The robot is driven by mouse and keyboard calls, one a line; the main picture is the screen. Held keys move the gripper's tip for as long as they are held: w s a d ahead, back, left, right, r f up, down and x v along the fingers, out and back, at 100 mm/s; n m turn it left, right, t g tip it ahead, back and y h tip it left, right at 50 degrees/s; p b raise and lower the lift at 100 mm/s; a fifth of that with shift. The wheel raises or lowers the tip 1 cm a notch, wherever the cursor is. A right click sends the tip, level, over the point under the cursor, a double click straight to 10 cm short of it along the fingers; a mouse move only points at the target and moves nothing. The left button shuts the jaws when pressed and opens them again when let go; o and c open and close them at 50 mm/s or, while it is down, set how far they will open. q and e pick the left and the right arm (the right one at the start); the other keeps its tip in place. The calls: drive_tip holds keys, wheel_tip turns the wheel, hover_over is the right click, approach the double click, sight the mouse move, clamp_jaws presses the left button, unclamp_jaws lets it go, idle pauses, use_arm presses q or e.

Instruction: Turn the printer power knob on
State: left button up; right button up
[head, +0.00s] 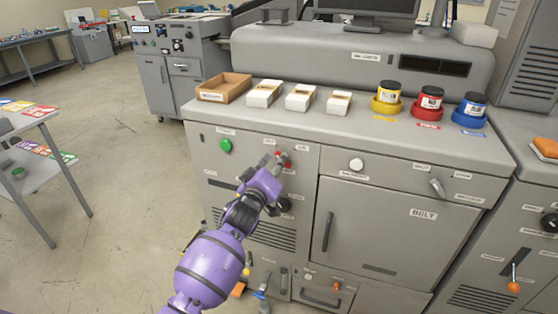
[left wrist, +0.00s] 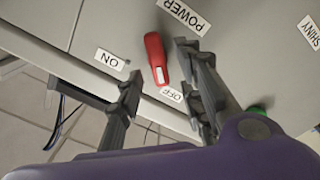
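The red power knob (left wrist: 155,57) sits on the grey printer panel in the left wrist view. Its narrow end carries a white mark and points to the OFF label (left wrist: 171,94). The ON label (left wrist: 112,59) is to its left and the POWER label (left wrist: 184,17) is above. My left gripper (left wrist: 158,64) is open, with one finger on each side of the knob and visible gaps. In the head view, my left gripper (head: 275,169) is at the panel, partly covering the knob (head: 284,157). My right gripper is not in view.
A green button (head: 226,146) is left of the knob and a black knob (head: 284,204) is below it. The printer top (head: 330,121) holds a brown tray (head: 224,87), white boxes and yellow, red and blue jars. Open floor (head: 110,210) lies to the left.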

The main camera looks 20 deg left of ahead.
use_arm(q)
drive_tip(key=shift+w+d, duration=0.1)
drive_tip(key=shift+w, duration=0.95)
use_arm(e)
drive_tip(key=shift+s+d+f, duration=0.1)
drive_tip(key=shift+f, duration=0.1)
use_arm(q)
drive_tip(key=shift+c, duration=0.3)
clamp_jaws()
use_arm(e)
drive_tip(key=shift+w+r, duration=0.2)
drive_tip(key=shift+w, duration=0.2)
